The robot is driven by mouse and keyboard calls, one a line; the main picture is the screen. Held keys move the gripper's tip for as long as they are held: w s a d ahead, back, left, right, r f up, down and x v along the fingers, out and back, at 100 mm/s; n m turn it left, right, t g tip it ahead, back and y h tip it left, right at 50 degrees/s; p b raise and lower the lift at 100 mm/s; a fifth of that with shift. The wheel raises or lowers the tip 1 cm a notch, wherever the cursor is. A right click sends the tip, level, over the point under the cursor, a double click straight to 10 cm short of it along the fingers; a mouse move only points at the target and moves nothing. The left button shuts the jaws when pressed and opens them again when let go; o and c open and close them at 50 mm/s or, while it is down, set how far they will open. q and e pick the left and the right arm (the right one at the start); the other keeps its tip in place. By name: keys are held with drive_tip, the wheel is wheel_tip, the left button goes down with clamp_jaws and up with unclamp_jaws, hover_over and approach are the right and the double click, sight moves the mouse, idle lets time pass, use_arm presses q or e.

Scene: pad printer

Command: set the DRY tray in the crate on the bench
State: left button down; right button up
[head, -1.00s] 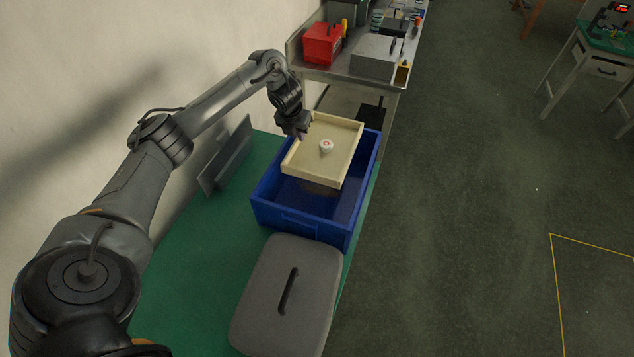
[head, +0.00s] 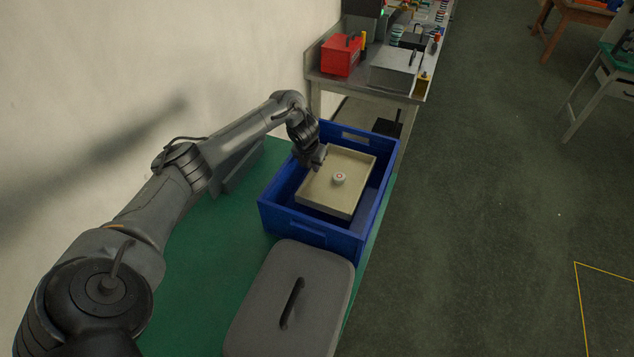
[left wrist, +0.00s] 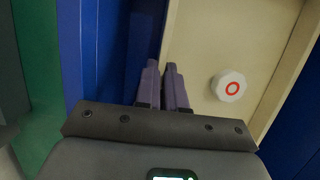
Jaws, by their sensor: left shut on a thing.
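The cream tray (head: 330,197) is inside the blue crate (head: 310,232) on the green bench, below the crate's rim. Whether it touches the crate floor cannot be told. A small white round piece with a red ring (head: 339,179) lies in the tray; it also shows in the left wrist view (left wrist: 229,86). My left gripper (head: 318,164) is at the tray's left wall. In the left wrist view its purple fingers (left wrist: 164,88) are close together, shut on that wall. No DRY label is readable. My right gripper is not in view.
A grey lidded case (head: 290,310) stands just in front of the crate on the green bench (head: 205,255). A grey panel (head: 240,165) stands by the wall. Behind, a metal table holds a red box (head: 342,55) and a grey box (head: 393,70).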

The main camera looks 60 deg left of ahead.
sight(313, 174)
use_arm(q)
drive_tip(key=shift+f+b, duration=0.45)
drive_tip(key=shift+f, duration=2.25)
drive_tip(key=c, duration=1.2)
unclamp_jaws()
drive_tip(key=shift+r, duration=0.3)
drive_tip(key=p+v, duration=0.3)
drive_tip(key=v, duration=0.8)
drive_tip(key=shift+s+d+r, duration=0.15)
drive_tip(key=shift+r, duration=0.05)
drive_tip(key=shift+p, duration=0.3)
